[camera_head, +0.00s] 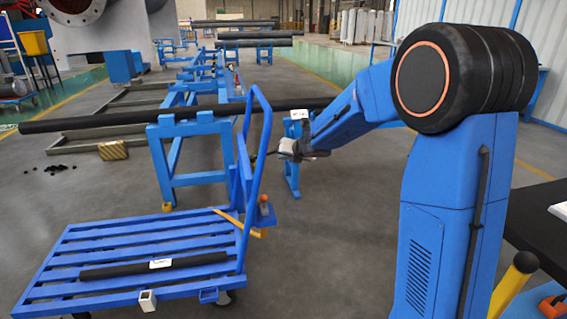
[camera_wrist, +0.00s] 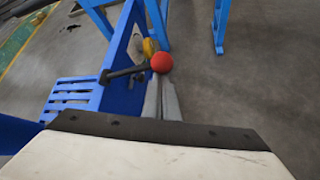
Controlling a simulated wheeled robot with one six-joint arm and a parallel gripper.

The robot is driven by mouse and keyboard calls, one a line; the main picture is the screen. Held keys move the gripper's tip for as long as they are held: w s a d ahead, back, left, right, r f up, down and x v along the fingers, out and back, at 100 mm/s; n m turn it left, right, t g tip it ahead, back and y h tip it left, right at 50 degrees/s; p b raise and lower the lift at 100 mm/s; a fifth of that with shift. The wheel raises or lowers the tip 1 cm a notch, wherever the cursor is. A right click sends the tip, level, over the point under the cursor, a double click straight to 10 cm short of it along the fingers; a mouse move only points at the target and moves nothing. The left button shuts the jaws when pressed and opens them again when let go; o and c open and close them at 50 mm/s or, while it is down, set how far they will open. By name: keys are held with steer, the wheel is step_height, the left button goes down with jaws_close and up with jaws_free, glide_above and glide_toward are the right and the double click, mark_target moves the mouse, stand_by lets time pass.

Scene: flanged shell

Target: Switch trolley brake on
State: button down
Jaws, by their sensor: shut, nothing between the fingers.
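The blue trolley (camera_head: 150,250) with a slatted deck and an upright handle frame (camera_head: 257,140) stands at the lower left in the head view. Its slats (camera_wrist: 72,98) show at the left in the wrist view. A dark lever (camera_wrist: 125,72) with a red ball knob (camera_wrist: 162,63) sticks out from a blue upright panel there. My gripper (camera_wrist: 162,85) is shut and empty, its fingertips close to the red knob; I cannot tell whether they touch it.
A black bar (camera_head: 155,265) lies on the trolley deck. A long dark pipe (camera_head: 90,122) rests on blue stands (camera_head: 188,178) behind the trolley. A yellow-orange bar (camera_head: 240,224) juts out near the handle's foot. Open floor (camera_head: 320,260) lies right of the trolley.

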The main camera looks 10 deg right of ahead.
steer(key=shift+a+r, duration=0.2)
steer(key=shift+r, duration=0.45)
steer(key=shift+a+r, duration=0.25)
steer(key=shift+r, duration=0.4)
steer(key=shift+a+r, duration=0.2)
steer(key=shift+r, duration=0.45)
steer(key=shift+f, duration=0.1)
